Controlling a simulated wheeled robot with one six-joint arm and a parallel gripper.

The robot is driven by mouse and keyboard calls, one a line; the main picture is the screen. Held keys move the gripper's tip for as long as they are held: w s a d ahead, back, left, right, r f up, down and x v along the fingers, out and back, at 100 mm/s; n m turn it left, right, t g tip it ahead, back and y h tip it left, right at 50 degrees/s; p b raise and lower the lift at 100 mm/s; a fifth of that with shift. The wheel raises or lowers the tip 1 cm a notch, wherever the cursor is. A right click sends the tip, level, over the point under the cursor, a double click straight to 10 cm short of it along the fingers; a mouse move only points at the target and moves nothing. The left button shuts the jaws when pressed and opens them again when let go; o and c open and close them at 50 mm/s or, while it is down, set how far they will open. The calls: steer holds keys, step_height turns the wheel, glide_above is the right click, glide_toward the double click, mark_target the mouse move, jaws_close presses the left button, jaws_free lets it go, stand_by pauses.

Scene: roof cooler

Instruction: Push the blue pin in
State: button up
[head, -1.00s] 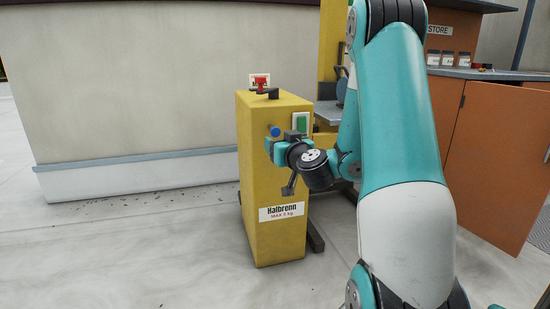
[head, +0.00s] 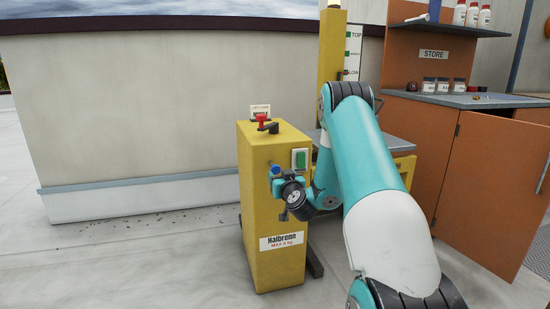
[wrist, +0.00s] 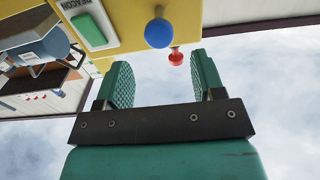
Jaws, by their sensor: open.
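The blue pin (head: 275,169) sticks out of the front of the yellow cabinet (head: 262,215). In the wrist view its round blue head (wrist: 159,33) stands out from the yellow face on a short shaft. My gripper (wrist: 160,78) is open and empty, with its two teal fingers apart. In the head view my gripper (head: 277,181) is close below the pin, near the cabinet front. In the wrist view the pin head lies beyond the fingertips, nearly midway between them. I cannot tell whether the fingers touch it.
A green switch (head: 300,158) sits right of the pin; its wrist-view plate reads "BEACON". A red knob (head: 262,118) is on the cabinet top. A grey platform (head: 390,150) and an orange store cupboard (head: 495,175) stand to the right. The floor at left is clear.

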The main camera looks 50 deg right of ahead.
mark_target(276, 170)
steer(key=p+x, duration=0.4)
steer(key=x, duration=0.1)
steer(key=shift+w+d, duration=0.1)
steer(key=shift+w, duration=0.2)
steer(key=shift+w+d+p, duration=0.3)
steer(key=shift+w+d, duration=0.15)
steer(key=shift+w, duration=0.1)
jaws_close()
steer(key=x, duration=0.4)
steer(key=shift+a, duration=0.15)
jaws_free()
steer(key=shift+w, duration=0.1)
